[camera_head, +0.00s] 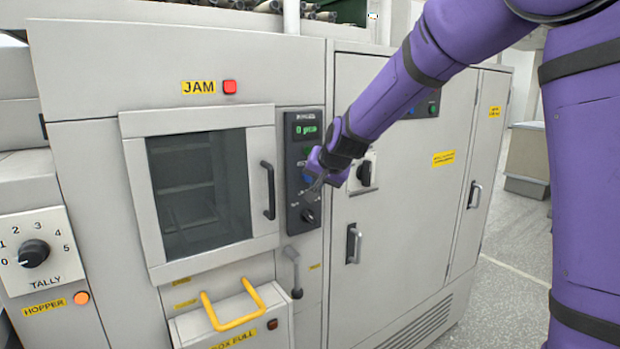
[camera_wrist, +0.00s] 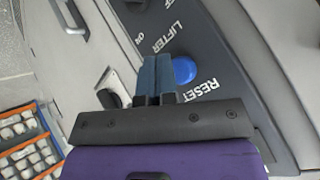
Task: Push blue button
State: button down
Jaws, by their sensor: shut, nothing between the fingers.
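The blue button (camera_wrist: 185,70) is a round dome on a dark control panel, beside the "RESET" label in the wrist view. In the head view a little of the blue button (camera_head: 307,178) shows on the panel (camera_head: 294,222), partly hidden by my gripper. My gripper (camera_head: 318,183) is in front of the panel. In the wrist view my gripper (camera_wrist: 156,62) has its fingers together and empty, just left of the button. I cannot tell whether the fingertips touch the panel or the button.
A black knob (camera_head: 308,215) sits low on the panel, below a green display (camera_head: 306,131). A window door with a dark handle (camera_head: 268,190) is to the left. A rotary switch (camera_head: 364,173) is to the right. A red JAM light (camera_head: 229,87) is above.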

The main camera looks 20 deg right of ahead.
jog(key=shift+w, duration=0.15)
jog(key=shift+w+a, duration=0.1)
jog(key=shift+w, duration=0.15)
jog(key=shift+w+a, duration=0.2)
jog(key=shift+w, duration=0.3)
dwell(0.8)
jog(key=shift+s, duration=0.15)
dwell(0.3)
jog(key=shift+s+d, duration=0.3)
jog(key=shift+s, duration=0.45)
jog(key=s, duration=0.1)
jog(key=s+d, duration=0.1)
jog(key=s, duration=0.2)
jog(key=shift+s+d, duration=0.3)
jog(key=shift+s, duration=0.1)
dwell(0.5)
